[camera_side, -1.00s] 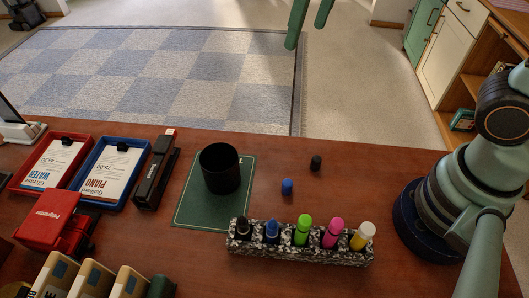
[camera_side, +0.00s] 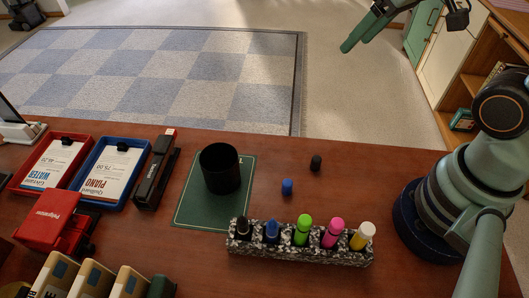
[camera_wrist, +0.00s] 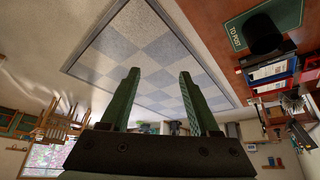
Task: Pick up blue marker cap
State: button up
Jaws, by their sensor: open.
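The blue marker cap (camera_side: 287,187) stands on the brown desk, just right of the green mat, in the side view. A black cap (camera_side: 316,163) stands a little behind it to the right. My gripper (camera_side: 362,32) is high above and beyond the desk's far edge, at the top of the side view, well away from the cap. In the wrist view my gripper (camera_wrist: 157,92) shows two green fingers spread apart with nothing between them. The blue cap is not visible in the wrist view.
A speckled holder (camera_side: 300,255) with several markers stands in front of the cap. A black cup (camera_side: 220,168) stands on the green mat (camera_side: 190,211). A stapler (camera_side: 157,170), blue tray (camera_side: 86,191) and red tray (camera_side: 22,188) lie left. Desk around the caps is clear.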

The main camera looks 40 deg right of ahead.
jog(key=a+f+n+g, duration=0.3)
jog(key=a+f+n, duration=0.2)
jog(key=a+n, duration=0.5)
jog(key=n+g, duration=0.3)
jog(key=n, duration=1)
send_over(288, 182)
notch_tip(288, 182, down, 8)
jog(key=f, duration=0.6)
jog(key=shift+w+d+f, duration=0.1)
jog(key=shift+w, duration=0.25)
jog(key=shift+s+f, duration=0.15)
jog(key=shift+f, duration=1.2)
jog(key=shift+s+f, duration=0.15)
jog(key=shift+f, duration=1.15)
grip_shut()
